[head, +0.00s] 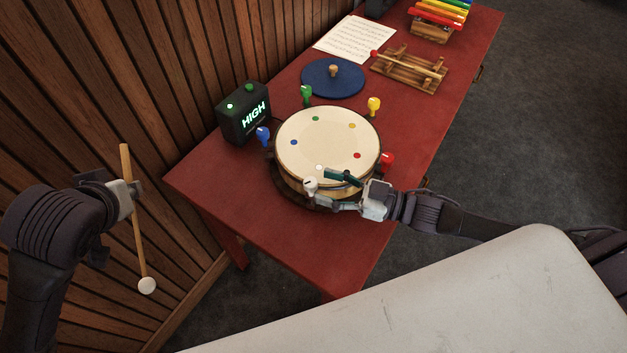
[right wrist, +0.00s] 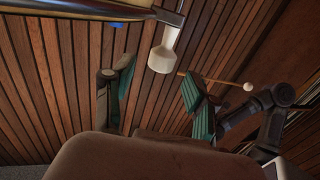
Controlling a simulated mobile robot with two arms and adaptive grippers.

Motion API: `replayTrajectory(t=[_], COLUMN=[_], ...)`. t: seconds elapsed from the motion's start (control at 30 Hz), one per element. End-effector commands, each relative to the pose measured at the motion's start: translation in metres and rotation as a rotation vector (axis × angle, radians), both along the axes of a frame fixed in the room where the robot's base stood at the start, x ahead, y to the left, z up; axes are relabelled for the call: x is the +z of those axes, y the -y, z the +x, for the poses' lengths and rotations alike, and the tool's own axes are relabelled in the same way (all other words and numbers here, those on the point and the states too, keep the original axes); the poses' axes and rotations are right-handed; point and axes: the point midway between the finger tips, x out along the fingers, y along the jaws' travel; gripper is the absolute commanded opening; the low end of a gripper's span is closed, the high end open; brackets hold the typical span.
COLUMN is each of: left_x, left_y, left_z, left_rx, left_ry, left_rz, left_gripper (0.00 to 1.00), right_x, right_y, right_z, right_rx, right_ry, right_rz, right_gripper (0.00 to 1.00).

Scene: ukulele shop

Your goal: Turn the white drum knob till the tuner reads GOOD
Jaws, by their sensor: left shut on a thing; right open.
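The white knob (head: 310,186) stands at the near rim of the drum (head: 325,140). My right gripper (head: 322,190) is open beside it, fingers pointing toward it. In the right wrist view the white knob (right wrist: 163,57) shows between the two spread fingertips (right wrist: 157,73); I cannot tell whether either touches it. The tuner (head: 244,114), a dark box, reads HIGH in green, with green lights on top. My left gripper (head: 128,192) is shut on a wooden mallet (head: 139,235) with a white ball head, hanging left of the table.
Blue (head: 263,136), green (head: 306,95), yellow (head: 374,105) and red (head: 387,161) knobs surround the drum on the red table (head: 215,175). Behind are a blue disc (head: 333,82), a wooden rack (head: 408,70), a music sheet (head: 355,39) and a xylophone (head: 436,18). A slatted wall stands left.

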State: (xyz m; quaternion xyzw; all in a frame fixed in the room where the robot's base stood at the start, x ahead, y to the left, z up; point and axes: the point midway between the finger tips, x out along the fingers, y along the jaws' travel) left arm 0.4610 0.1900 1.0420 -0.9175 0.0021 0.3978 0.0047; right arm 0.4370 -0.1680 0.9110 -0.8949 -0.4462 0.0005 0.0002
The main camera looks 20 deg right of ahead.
Motion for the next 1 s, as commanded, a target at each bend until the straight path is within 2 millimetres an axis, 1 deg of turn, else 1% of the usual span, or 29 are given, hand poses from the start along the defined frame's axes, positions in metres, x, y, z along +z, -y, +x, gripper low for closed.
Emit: replayTrajectory(t=[0.03,0.2,0.4,0.57,1.0], left_x=[0.000,0.000,0.000,0.000,0.000], left_y=[0.000,0.000,0.000,0.000,0.000], left_z=[0.000,0.000,0.000,0.000,0.000], left_rx=[0.000,0.000,0.000,0.000,0.000], left_ry=[0.000,0.000,0.000,0.000,0.000], left_rz=[0.000,0.000,0.000,0.000,0.000], left_gripper=[0.00,0.00,0.00,0.00,0.00], right_x=[-0.002,-0.001,0.000,0.000,0.000], right_y=[0.010,0.038,0.057,0.061,0.061], right_z=[-0.008,-0.029,-0.043,-0.046,-0.045], right_rx=[0.000,0.000,0.000,0.001,0.000], right_ry=[-0.005,-0.005,-0.001,0.001,0.001], right_rz=[-0.005,-0.003,-0.002,-0.001,-0.001], right_gripper=[0.57,0.57,0.57,0.57,0.57])
